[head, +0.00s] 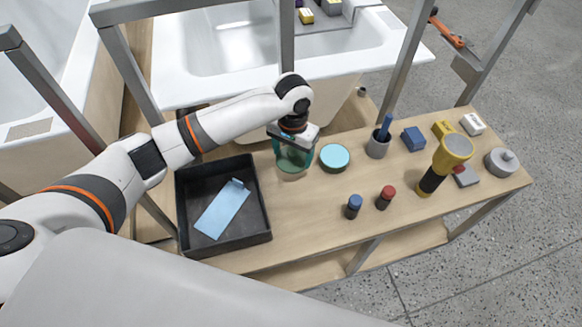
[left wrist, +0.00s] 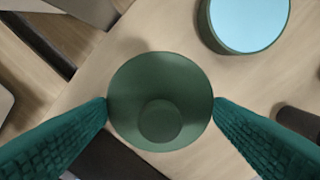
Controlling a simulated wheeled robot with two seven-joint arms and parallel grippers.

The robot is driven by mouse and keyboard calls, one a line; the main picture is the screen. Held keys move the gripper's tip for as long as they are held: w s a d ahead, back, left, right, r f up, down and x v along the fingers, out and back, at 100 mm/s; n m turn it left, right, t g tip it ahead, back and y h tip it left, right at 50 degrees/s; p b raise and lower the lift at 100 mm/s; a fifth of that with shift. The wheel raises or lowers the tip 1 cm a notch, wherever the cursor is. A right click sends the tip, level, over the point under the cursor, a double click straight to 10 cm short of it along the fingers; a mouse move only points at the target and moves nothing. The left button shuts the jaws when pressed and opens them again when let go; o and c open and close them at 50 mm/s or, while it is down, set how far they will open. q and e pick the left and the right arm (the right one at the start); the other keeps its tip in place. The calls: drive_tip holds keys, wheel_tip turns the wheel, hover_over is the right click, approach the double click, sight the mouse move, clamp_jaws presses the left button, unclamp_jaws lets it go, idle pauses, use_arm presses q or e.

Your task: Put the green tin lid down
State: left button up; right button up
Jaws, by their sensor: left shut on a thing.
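The green tin lid (left wrist: 160,100) is a dark green disc with a smaller round raised part in its middle. My left gripper (left wrist: 160,108) is shut on it, one teal finger at each side of its rim. In the head view my left gripper (head: 294,150) points down over the table, with the lid (head: 292,166) low between its fingers. I cannot tell whether the lid touches the wood. Just right of it stands a round green tin (head: 334,158) with a light blue top, which also shows in the left wrist view (left wrist: 248,22). My right gripper is out of view.
A black tray (head: 262,237) with a light blue piece (head: 222,208) is left of the lid. Blue-capped (head: 353,206) and red-capped (head: 385,197) bottles, a grey cup (head: 377,147) and a yellow-black torch (head: 440,165) stand to the right. Bare wood (head: 300,215) lies in front.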

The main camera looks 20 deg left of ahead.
sight(292, 164)
use_arm(q)
drive_tip(key=shift+f, duration=0.9)
wheel_tip(292, 164, down, 3)
drive_tip(key=shift+f, duration=0.35)
drive_tip(key=o, duration=1)
drive_tip(key=shift+f, duration=0.1)
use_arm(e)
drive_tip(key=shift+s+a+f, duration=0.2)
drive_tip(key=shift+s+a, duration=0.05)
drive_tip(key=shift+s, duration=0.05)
